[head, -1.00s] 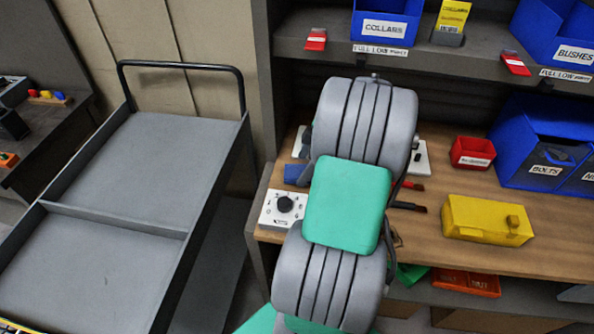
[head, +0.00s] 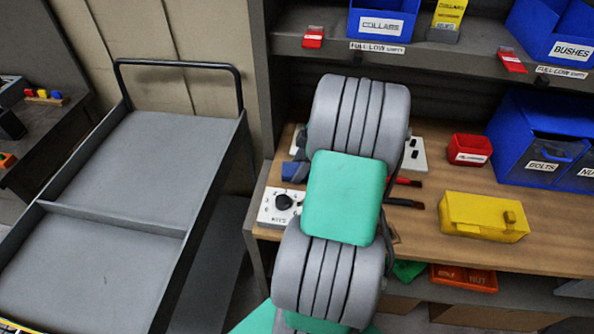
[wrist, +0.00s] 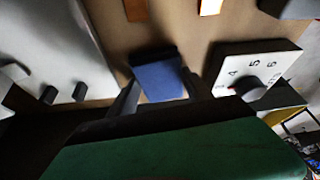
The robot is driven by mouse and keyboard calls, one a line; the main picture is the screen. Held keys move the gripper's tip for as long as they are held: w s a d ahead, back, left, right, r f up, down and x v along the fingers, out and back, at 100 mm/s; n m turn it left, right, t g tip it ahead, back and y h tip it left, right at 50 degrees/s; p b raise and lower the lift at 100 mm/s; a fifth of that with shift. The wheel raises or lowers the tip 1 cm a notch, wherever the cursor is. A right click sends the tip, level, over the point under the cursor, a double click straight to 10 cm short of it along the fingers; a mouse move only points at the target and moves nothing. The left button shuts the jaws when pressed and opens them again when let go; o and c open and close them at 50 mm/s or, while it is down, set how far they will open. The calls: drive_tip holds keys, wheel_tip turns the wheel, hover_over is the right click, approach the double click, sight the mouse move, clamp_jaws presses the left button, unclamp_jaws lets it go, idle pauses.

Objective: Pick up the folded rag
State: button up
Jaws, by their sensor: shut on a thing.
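The folded rag (wrist: 157,80) is a small blue block shape in the middle of the wrist view. My gripper (wrist: 160,92) has one dark finger on each side of it and is shut on it. In the head view part of the blue rag (head: 290,171) shows at the left of my arm, over the wooden bench by the white dial box. My arm hides the gripper there. I cannot tell whether the rag is clear of the bench top.
A white box with a black dial (head: 280,206) stands close to the rag at the bench's left edge. A yellow box (head: 483,216), a red bin (head: 469,149) and blue bins (head: 537,130) stand to the right. A grey cart (head: 140,160) is at the left.

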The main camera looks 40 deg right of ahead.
sight(294, 168)
drive_tip(key=shift+c, duration=1.2)
drive_tip(key=shift+r, duration=0.1)
drive_tip(key=shift+r, duration=0.2)
wheel_tip(294, 168, up, 2)
drive_tip(key=shift+d+r+b, duration=0.1)
drive_tip(key=shift+r+b, duration=0.1)
drive_tip(key=shift+b, duration=0.25)
drive_tip(key=s+a+r, duration=0.2)
drive_tip(key=s+r, duration=0.3)
drive_tip(key=s, duration=0.1)
drive_tip(key=s+a+r, duration=0.3)
drive_tip(key=s+r, duration=0.2)
drive_tip(key=s, duration=0.2)
drive_tip(key=shift+a+b, duration=0.35)
drive_tip(key=shift+b, duration=0.05)
